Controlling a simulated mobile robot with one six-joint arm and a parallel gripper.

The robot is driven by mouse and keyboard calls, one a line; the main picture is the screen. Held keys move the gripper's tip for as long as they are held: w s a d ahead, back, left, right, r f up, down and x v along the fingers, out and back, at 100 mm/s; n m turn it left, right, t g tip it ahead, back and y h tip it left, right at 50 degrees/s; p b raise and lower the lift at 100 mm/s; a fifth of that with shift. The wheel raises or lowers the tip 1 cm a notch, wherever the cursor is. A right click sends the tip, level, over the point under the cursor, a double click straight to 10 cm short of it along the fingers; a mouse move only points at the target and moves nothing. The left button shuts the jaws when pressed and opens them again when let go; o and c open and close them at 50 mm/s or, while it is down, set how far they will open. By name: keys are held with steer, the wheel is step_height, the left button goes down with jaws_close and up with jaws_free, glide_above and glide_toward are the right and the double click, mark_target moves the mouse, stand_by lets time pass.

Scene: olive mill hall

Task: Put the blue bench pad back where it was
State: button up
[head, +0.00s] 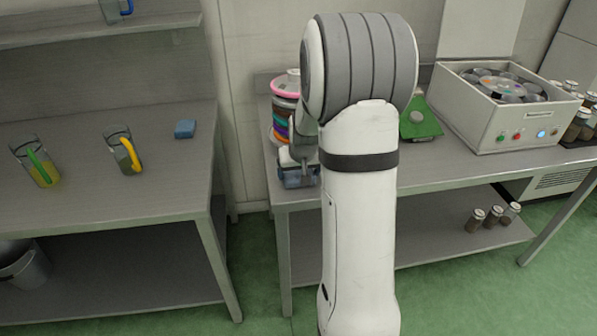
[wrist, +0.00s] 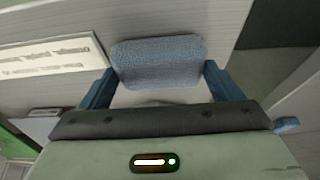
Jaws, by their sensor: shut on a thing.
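A blue, rough-textured pad (wrist: 158,62) sits between the two blue fingers of my gripper (wrist: 159,72) in the wrist view, and the fingers are closed on its sides. A grey surface shows beyond the pad. In the head view my gripper (head: 297,170) is at the front left corner of the right bench (head: 440,170), partly hidden by my arm. A blue-grey shape shows at its lower end there, too small to tell pad from fingers. Whether the pad touches the bench is unclear. Another small blue block (head: 185,129) lies on the left bench (head: 80,200).
A stack of coloured rings (head: 280,122) stands close behind my gripper. A green item (head: 421,122), a white box of discs (head: 500,128) and jars stand further right. A gap separates the benches.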

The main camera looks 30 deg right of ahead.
steer(key=shift+f, duration=0.25)
steer(key=o, duration=0.8)
steer(key=shift+r, duration=0.1)
steer(key=shift+s+r, duration=0.1)
steer(key=shift+r, duration=0.5)
steer(key=v, duration=1)
steer(key=s+a+n+g, duration=0.1)
steer(key=s+a, duration=0.6)
steer(key=s, duration=0.3)
steer(key=s+a+r+n+g+y, duration=0.1)
steer(key=s+a+n, duration=0.1)
steer(key=s+a, duration=0.6)
steer(key=s+p, duration=0.1)
steer(key=s, duration=0.2)
steer(key=shift+s+r, duration=0.15)
steer(key=shift+s, duration=0.05)
steer(key=shift+a, duration=0.1)
